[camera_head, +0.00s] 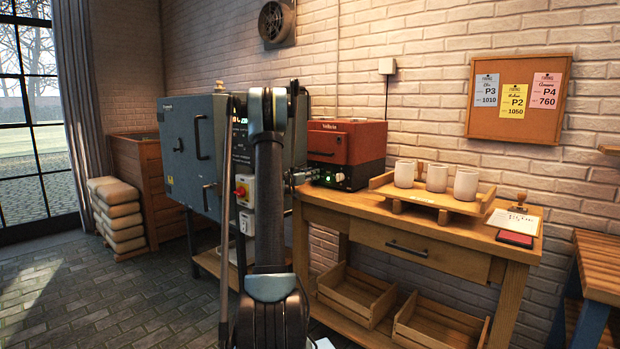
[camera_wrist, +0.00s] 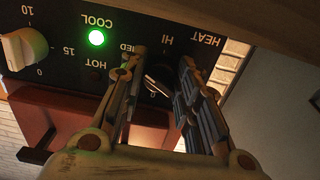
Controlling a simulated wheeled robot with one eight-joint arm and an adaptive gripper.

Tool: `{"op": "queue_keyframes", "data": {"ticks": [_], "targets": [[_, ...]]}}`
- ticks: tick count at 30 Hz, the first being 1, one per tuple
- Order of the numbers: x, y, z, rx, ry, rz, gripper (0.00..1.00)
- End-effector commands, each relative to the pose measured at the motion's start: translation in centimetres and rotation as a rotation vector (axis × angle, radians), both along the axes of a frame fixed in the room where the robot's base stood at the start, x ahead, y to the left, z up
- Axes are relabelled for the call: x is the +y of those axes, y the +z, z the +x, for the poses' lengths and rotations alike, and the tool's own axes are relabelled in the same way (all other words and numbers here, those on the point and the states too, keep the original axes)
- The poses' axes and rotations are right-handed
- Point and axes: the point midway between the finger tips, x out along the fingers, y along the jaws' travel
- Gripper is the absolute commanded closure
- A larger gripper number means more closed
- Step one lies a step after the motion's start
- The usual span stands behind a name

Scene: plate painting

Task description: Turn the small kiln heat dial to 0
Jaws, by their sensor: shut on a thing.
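The small kiln (camera_head: 345,143) is a red box on a black base, standing on the wooden workbench. Its black control panel (camera_wrist: 70,70) appears upside down in the wrist view, with HEAT and HI lettering. The heat dial (camera_wrist: 158,82) is a dark knob between the two fingers of my gripper (camera_wrist: 162,62), partly hidden by them. A pale mark shows on it, but its exact setting cannot be read. My gripper is shut on the dial.
A cream knob (camera_wrist: 24,48) with 0, 15 and 10 marks sits on the same panel, and the green COOL light (camera_wrist: 96,38) is lit. A wooden tray (camera_head: 432,200) with white cups stands right of the kiln. A large grey kiln (camera_head: 190,150) stands left.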

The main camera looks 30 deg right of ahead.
Motion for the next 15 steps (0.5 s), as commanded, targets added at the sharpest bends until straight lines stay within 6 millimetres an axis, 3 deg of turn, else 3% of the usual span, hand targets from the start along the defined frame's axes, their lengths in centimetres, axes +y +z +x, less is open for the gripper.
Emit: {"op": "queue_keyframes", "data": {"ticks": [8,15], "targets": [[0.08,0.03,0.16,0.073,0.004,-0.031,0.94],[0.09,0.04,0.18,0.238,0.005,-0.099,0.94]]}}
